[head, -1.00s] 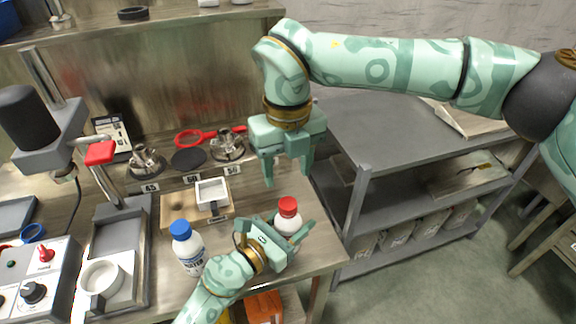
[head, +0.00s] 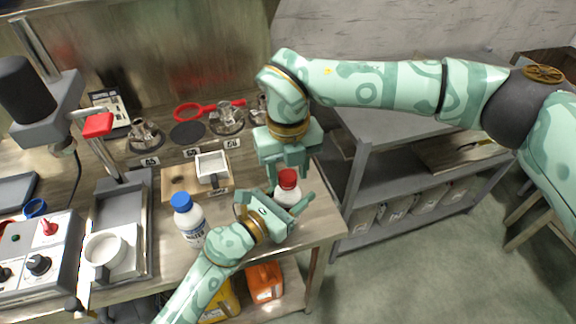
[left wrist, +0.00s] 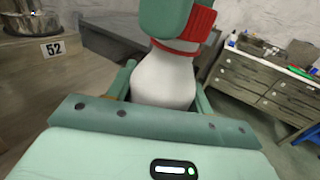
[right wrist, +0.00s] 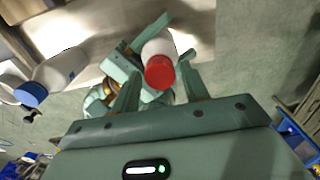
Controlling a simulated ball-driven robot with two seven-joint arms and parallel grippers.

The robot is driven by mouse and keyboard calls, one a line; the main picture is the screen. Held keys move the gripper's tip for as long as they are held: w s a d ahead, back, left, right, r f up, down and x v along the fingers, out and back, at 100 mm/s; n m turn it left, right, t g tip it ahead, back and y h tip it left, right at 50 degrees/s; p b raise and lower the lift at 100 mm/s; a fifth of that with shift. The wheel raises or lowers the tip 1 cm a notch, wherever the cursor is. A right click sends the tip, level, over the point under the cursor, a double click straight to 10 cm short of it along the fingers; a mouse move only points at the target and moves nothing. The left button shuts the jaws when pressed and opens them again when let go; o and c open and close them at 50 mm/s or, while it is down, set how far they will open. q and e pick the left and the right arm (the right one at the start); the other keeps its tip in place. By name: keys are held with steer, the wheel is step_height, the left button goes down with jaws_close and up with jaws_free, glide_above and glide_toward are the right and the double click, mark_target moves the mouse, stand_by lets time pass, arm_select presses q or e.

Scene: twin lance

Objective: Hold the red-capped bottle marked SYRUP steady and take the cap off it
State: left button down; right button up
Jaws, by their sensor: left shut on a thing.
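The white bottle (head: 284,197) with a red cap (head: 289,177) stands at the right end of the bench; its label is hidden. My left gripper (head: 290,202) is shut on its body, and the left wrist view shows the white bottle (left wrist: 165,80) between the fingers. My right gripper (head: 286,172) is pointing down at the cap from above. In the right wrist view its open fingers (right wrist: 160,88) stand either side of the red cap (right wrist: 160,72), with gaps. In the left wrist view a right finger partly covers the cap (left wrist: 195,28).
A blue-capped bottle (head: 189,222) marked WATER stands left of my left gripper. A white square dish (head: 211,167) and a red ring-shaped tool (head: 193,112) lie behind. A grey shelf cart (head: 400,180) stands to the right. Orange and yellow containers sit below the bench.

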mark_target(288, 175)
steer(key=c, duration=0.7)
steer(key=shift+n, duration=1.4)
steer(key=shift+r, duration=0.15)
steer(key=shift+r, duration=0.95)
steer(key=shift+c, duration=0.3)
steer(key=shift+r, duration=2)
arm_select(q)
steer(key=c, duration=0.5)
jaws_free()
